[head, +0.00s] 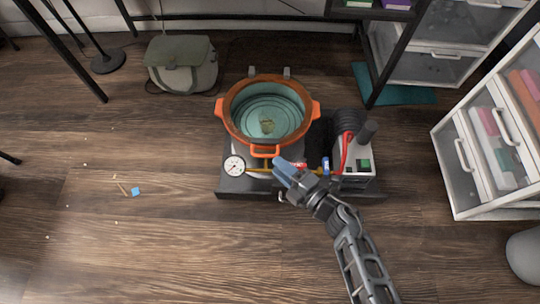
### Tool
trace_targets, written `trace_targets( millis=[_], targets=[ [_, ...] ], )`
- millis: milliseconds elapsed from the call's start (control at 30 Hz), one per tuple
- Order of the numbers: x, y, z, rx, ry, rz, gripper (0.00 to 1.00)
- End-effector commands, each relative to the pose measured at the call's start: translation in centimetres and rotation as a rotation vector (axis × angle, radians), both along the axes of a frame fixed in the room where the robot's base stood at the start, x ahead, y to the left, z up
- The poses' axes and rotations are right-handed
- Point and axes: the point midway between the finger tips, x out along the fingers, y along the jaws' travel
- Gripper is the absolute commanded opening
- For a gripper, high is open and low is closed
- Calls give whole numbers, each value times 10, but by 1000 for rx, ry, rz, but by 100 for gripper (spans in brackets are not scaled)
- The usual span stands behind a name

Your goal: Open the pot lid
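An orange pot (228,119) with a teal inside stands on a dark base in the middle of the head view. It has orange side handles and an orange front handle (265,153). Its teal interior shows, with a small brownish thing at the bottom. I cannot tell whether a clear lid covers it; no opaque lid shows. Two grey pieces stand behind the rim. My gripper (281,172), with blue fingers, is just in front and to the right of the front handle, seemingly apart from it. Whether its fingers are open or shut is unclear.
A round gauge (234,165) and brass piping sit before the pot. A pump (355,158) with a red hose stands to its right. White drawers (459,166) are at the right, a grey-green bag (181,64) behind left. The wooden floor at front left is mostly clear.

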Motion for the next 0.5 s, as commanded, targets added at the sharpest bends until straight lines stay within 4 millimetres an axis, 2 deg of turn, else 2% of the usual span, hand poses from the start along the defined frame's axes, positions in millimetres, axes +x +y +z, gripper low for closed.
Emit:
trace_targets(
  millis=[300, 500],
  targets=[
    [34, 33, -10, 1, -1, 1, 35],
    [46, 45, -12, 2, 1, 1, 35]
  ],
)
